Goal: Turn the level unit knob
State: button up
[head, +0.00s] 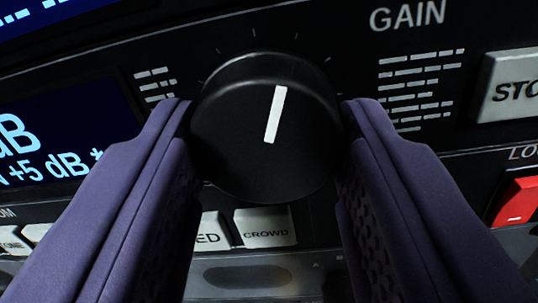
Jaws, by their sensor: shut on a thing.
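The level unit knob (235,125) is a large round black knob with a white pointer line, in the middle of the head view. Its pointer stands near upright, leaning a little to the right at the top. My gripper (268,122) has purple fingers, one on the left and one on the right of the knob, shut on its sides. The lower part of the panel behind the fingers is hidden.
A dark display (60,135) showing dB text lies to the left. A grey button (513,86) and a red switch (517,202) are at the right. A CROWD button (265,228) sits just below the knob, between my fingers. GAIN lettering (408,15) is at upper right.

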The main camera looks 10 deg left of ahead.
jog(key=shift+m, duration=0.6)
jog(key=o, duration=1.1)
jog(key=shift+c, duration=0.2)
jog(key=s+b, duration=0.1)
jog(key=s, duration=0.6)
jog(key=shift+s+f+b, duration=0.2)
jog(key=shift+s+b, duration=0.2)
jog(key=shift+d, duration=0.1)
